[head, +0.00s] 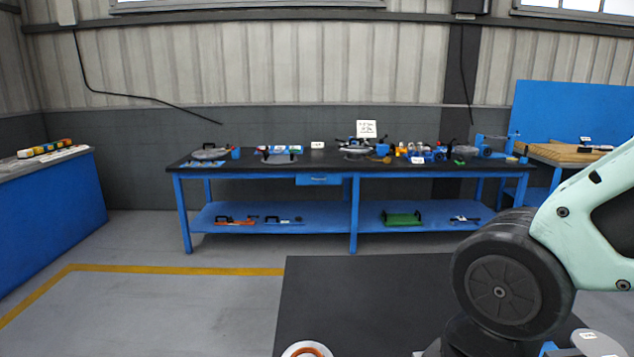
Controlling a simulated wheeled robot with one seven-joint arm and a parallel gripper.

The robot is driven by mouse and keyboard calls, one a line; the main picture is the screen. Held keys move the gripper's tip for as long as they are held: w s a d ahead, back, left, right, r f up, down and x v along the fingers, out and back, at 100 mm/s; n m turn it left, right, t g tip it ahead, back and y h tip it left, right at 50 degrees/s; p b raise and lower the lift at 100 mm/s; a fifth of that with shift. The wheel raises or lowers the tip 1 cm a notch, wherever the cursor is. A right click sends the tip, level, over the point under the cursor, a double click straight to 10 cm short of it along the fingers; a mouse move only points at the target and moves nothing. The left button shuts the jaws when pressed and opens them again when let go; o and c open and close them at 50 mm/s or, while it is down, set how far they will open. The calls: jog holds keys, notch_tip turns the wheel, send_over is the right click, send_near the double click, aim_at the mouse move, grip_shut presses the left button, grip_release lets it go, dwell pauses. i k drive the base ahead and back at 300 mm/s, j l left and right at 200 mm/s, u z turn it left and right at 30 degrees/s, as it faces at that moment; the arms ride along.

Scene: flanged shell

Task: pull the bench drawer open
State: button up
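The bench drawer (319,180) is a small blue box front under the dark top of the long blue workbench (270,170), left of the middle leg. It looks shut, with a small handle or mark on its front, too small to make out well. The bench stands across the room against the grey wall. My arm fills the right side of the head view, with a dark round joint and pale green links. My gripper is not in view, so its state and any contact are hidden.
The bench top carries several tools and parts; its lower shelf (290,216) holds a green crate (401,219) and tools. A blue counter (45,215) stands at left, a wooden-topped bench (560,152) at right. Open floor with a yellow line (170,269) lies before the bench.

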aim_at(302, 177)
jog(key=i+j+u, duration=0.15)
jog(key=j+u, duration=0.15)
jog(key=j, duration=0.3)
jog(key=i+j+u, duration=0.3)
jog(key=j, duration=0.25)
jog(key=i+j+u, duration=0.3)
jog(key=j, duration=0.2)
jog(key=i+j+u, duration=0.3)
jog(key=i+j+z, duration=0.1)
jog(key=i, duration=0.35)
jog(key=i+j+z, duration=0.15)
jog(key=i+j, duration=0.25)
jog(key=i+l+z, duration=0.15)
jog(key=i+z, duration=0.35)
jog(key=i, duration=0.4)
jog(key=i+j+z, duration=0.15)
jog(key=i+z, duration=0.35)
jog(key=i, duration=0.35)
jog(key=i+z, duration=0.2)
jog(key=i, duration=0.8)
jog(key=i+j+z, duration=0.15)
jog(key=i, duration=0.85)
jog(key=i+l+u, duration=0.1)
jog(key=i+l, duration=0.15)
jog(key=i, duration=0.2)
jog(key=i+l+u, duration=0.1)
jog(key=i+l, duration=0.15)
jog(key=i, duration=0.2)
